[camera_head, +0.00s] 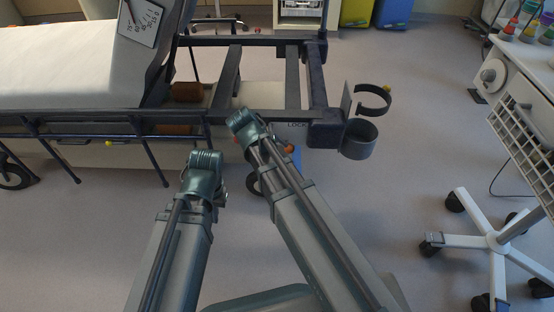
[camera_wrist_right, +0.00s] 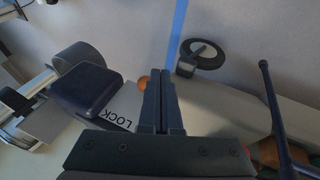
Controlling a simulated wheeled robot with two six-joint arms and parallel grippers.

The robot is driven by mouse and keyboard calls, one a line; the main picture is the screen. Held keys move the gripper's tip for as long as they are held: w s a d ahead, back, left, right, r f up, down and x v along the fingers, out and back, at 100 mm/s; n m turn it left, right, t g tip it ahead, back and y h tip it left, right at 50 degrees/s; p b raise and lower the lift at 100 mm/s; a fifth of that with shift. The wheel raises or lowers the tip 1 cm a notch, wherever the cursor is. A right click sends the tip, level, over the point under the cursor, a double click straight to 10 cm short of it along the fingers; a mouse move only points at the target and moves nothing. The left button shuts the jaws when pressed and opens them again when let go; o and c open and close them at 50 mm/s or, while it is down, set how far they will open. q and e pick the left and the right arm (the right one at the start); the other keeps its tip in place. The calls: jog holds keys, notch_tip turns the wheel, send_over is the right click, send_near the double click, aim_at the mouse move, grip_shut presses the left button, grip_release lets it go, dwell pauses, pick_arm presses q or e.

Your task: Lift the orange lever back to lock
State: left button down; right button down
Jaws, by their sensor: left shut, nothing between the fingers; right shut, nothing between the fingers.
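The orange lever shows only as a small orange knob (camera_head: 288,149) below the LOCK label (camera_head: 297,125) at the stretcher's end, mostly hidden by my right arm. In the right wrist view the orange knob (camera_wrist_right: 143,82) sits just left of my right gripper's (camera_wrist_right: 166,78) fingers, beside the LOCK plate (camera_wrist_right: 120,105). The right fingers are together and empty; I cannot tell whether they touch the knob. The rest of the lever is hidden behind them. My left gripper (camera_head: 206,158) is shut and empty, in front of the stretcher's side and apart from the lever.
The stretcher (camera_head: 70,70) with its dark rails fills the upper left. A round holder (camera_head: 359,139) sticks out at its end. A wheeled stand (camera_head: 490,241) is at the right. A caster wheel (camera_wrist_right: 203,54) shows near the right gripper. Open floor lies between.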

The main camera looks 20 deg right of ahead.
jog(key=w, duration=0.1)
jog(key=w+a+r+t+h, duration=0.1)
jog(key=w, duration=0.1)
jog(key=w+a+r+m+h, duration=0.1)
jog(key=shift+w+a, duration=0.25)
jog(key=shift+w, duration=0.05)
jog(key=b+x, duration=0.8)
jog(key=x, duration=0.2)
jog(key=shift+w, duration=0.15)
